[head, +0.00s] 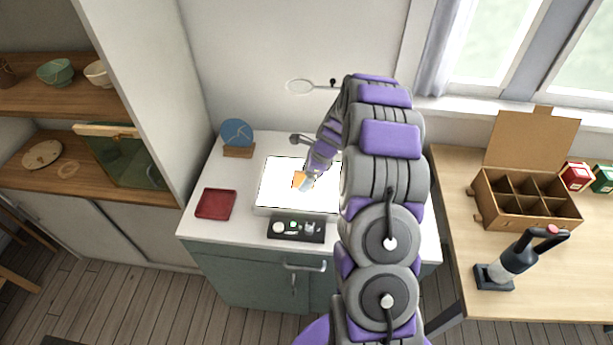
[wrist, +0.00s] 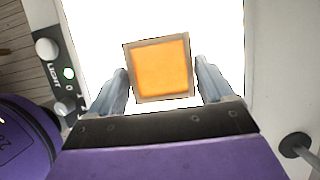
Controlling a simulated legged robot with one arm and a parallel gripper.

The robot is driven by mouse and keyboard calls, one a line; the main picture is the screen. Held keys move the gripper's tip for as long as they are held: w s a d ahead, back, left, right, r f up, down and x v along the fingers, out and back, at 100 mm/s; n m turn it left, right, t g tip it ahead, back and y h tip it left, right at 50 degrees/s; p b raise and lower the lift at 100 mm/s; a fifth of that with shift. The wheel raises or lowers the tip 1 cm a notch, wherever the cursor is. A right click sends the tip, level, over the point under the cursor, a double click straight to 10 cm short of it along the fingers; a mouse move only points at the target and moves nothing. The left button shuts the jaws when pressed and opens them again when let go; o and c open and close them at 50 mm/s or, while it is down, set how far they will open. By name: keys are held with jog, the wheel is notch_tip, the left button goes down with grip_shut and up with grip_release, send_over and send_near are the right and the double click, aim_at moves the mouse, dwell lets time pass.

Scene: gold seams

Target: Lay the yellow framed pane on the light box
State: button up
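The yellow framed pane (wrist: 161,68) is a small orange-yellow square in a thin grey-brown frame. It appears to lie on the lit white surface of the light box (wrist: 220,25), turned slightly askew. In the head view the pane (head: 299,180) shows near the middle of the light box (head: 275,185), partly covered by my gripper (head: 308,182). In the wrist view my gripper (wrist: 162,80) has its fingers apart on either side of the pane's near part. A narrow gap shows at the right finger; contact at the left is hard to tell.
A black control panel (head: 297,228) sits at the light box's front edge. A red tray (head: 216,204) lies to its left, and a blue disc on a wooden stand (head: 237,137) is behind. A divided cardboard box (head: 525,200) stands on the right table.

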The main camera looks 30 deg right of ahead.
jog(key=o, duration=0.3)
jog(key=shift+a, duration=0.1)
jog(key=p+v, duration=0.4)
jog(key=v, duration=0.8)
jog(key=s+a+r+n+g, duration=0.1)
jog(key=s+a+r+n, duration=0.55)
jog(key=a, duration=0.35)
jog(key=s+a+r+n+g+h, duration=0.1)
jog(key=s+a+r+n, duration=0.35)
jog(key=s, duration=0.35)
jog(key=s+a+r+n+g+h, duration=0.1)
jog(key=s+a+r+n+g, duration=0.15)
jog(key=s+a+n, duration=0.5)
jog(key=s+n+h, duration=0.1)
jog(key=s+n, duration=0.5)
jog(key=s, duration=0.9)
jog(key=shift+d+r+h, duration=0.3)
jog(key=shift+r+h, duration=0.1)
jog(key=shift+r, duration=0.05)
